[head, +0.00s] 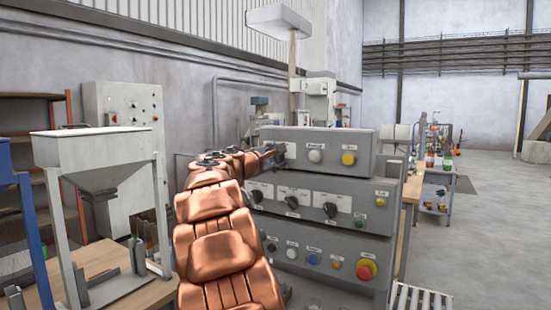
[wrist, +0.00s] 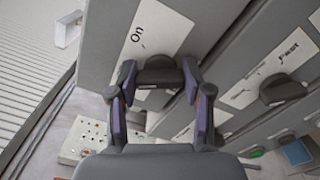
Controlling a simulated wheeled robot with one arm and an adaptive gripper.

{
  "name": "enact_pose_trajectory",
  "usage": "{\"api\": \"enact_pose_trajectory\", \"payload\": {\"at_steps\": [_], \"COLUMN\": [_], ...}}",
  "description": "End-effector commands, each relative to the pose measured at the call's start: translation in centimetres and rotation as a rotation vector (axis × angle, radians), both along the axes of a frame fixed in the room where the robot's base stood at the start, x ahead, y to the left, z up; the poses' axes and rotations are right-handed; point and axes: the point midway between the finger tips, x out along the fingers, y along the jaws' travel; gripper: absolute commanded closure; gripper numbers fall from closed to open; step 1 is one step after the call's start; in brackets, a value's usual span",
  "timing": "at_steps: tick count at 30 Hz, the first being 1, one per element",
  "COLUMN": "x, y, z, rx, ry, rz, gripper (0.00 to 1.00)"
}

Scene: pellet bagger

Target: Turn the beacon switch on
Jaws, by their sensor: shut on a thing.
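A dark rotary switch knob (wrist: 160,72) sits on a white label plate (wrist: 152,32) marked "On" in the wrist view. The rest of the plate's text is hidden, so I cannot read the switch's name. My gripper (wrist: 160,78) is shut on this knob, one finger at each end of its handle. In the head view my gripper (head: 272,153) is at the left end of the top grey control box (head: 325,141), and its fingers largely cover the knob there.
Right of it on the top box are a white button (head: 315,156) and a yellow button (head: 348,159). Below are boxes with black knobs (head: 330,210), a blue button (head: 312,259) and a red emergency button (head: 366,269). A hopper (head: 96,150) stands at left.

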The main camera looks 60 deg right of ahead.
Motion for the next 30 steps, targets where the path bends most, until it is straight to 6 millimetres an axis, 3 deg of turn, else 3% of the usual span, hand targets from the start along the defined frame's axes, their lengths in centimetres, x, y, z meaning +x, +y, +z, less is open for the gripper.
{"api": "enact_pose_trajectory", "payload": {"at_steps": [8, 20, 30], "x": [0.00, 0.00, -0.07], "y": [0.01, -0.01, 0.04], "z": [-0.01, -0.54, -0.77], "rx": [0.000, 0.005, 0.013], "ry": [0.000, -0.090, -0.369], "rz": [0.000, 0.000, 0.000], "gripper": [0.85, 0.85, 0.85]}}
